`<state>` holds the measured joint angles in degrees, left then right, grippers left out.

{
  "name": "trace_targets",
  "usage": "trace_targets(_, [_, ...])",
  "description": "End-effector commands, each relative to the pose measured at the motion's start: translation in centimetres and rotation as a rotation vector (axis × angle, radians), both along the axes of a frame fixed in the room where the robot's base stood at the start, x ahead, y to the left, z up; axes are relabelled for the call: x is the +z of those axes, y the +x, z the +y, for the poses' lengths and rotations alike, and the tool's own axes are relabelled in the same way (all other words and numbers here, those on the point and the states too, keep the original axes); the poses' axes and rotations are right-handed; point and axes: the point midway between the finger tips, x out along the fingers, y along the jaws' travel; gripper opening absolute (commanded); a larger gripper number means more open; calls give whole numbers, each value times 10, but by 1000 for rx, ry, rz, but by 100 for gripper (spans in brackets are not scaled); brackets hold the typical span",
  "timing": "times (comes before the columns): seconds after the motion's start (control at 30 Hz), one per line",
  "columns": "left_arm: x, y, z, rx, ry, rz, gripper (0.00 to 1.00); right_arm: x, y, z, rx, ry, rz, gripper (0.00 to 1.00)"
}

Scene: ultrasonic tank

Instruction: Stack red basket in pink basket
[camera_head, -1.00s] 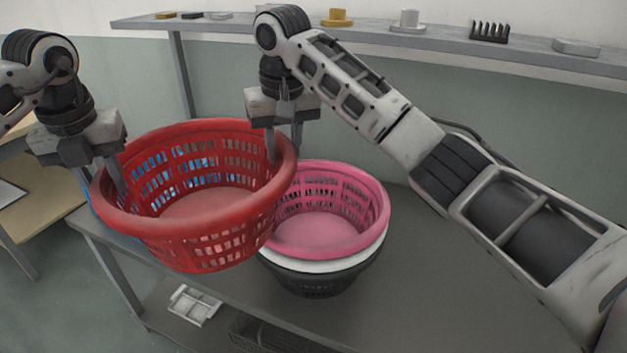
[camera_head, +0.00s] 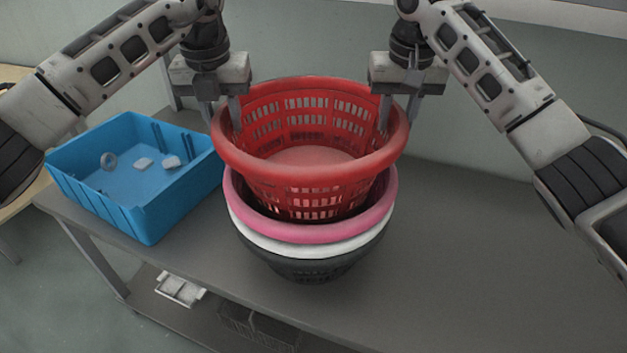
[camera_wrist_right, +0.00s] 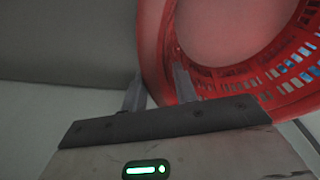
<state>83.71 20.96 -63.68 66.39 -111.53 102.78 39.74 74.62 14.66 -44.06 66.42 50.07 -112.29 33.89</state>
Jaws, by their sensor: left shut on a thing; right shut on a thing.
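The red basket (camera_head: 310,172) is held upright above the pink basket (camera_head: 310,232), its lower part down inside the pink rim. Its rim stands clearly higher than the pink rim. The pink basket sits in a stack with a white and a dark basket on the grey table. My left gripper (camera_head: 224,112) is shut on the left side of the red rim. My right gripper (camera_head: 398,112) is shut on the right side of the rim; the right wrist view shows its fingers (camera_wrist_right: 158,88) at the red wall. Whether the red base touches the pink basket is hidden.
A blue bin (camera_head: 150,205) with several small items stands left of the stack. The white basket (camera_head: 310,244) and dark basket (camera_head: 315,270) lie under the pink one. The grey table (camera_head: 470,260) is clear to the right. A lower shelf holds a white tray (camera_head: 180,288).

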Motion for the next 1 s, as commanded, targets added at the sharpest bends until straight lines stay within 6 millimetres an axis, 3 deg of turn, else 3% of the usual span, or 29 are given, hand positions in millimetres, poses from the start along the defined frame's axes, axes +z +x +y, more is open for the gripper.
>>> trace_targets(0.03, [-13,0,2,4,5,1,1,-12,0,-2,-5,-5,-1,0])
trace_targets(0.57, [-15,0,2,4,5,0,1,-14,0,-2,-6,-5,0,0])
trace_targets(1.0, [-45,0,2,4,5,0,1,-45,0,-2,-6,-5,0,0])
